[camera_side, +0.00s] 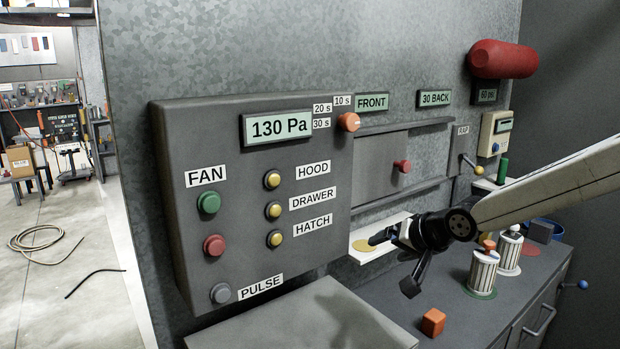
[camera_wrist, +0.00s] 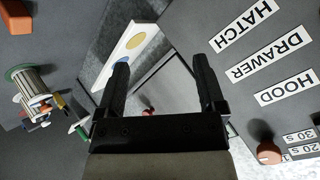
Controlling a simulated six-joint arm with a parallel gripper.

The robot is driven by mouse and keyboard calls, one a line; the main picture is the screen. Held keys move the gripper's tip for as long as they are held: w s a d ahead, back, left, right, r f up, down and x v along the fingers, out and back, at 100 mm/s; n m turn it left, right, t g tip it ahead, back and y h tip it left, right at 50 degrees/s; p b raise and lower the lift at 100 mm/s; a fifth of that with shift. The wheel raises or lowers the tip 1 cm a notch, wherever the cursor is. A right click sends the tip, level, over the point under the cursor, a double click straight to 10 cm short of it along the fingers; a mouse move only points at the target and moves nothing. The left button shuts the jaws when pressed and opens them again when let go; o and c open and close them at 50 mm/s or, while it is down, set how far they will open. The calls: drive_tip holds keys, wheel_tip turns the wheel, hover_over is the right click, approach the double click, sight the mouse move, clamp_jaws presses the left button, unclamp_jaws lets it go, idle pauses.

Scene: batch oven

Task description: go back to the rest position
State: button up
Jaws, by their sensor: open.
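My gripper (camera_side: 392,262) is open and empty in the side view. The rest position itself is not marked in either view.
The control box (camera_side: 250,240) with buttons stands left of my gripper. An orange block (camera_side: 433,322) lies on the counter below it. Two striped canisters (camera_side: 483,272) (camera_side: 508,250) stand to the right. A red cylinder (camera_side: 503,59) is on the wall above.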

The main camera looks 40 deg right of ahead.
drive_tip(key=s+a+f+n+g, duration=0.1)
drive_tip(key=s+f+n+g, duration=0.6)
drive_tip(key=s+f, duration=0.6)
drive_tip(key=shift+a+f+n, duration=0.15)
drive_tip(key=shift+f+n, duration=0.35)
drive_tip(key=shift+n, duration=0.6)
drive_tip(key=shift+w, duration=0.1)
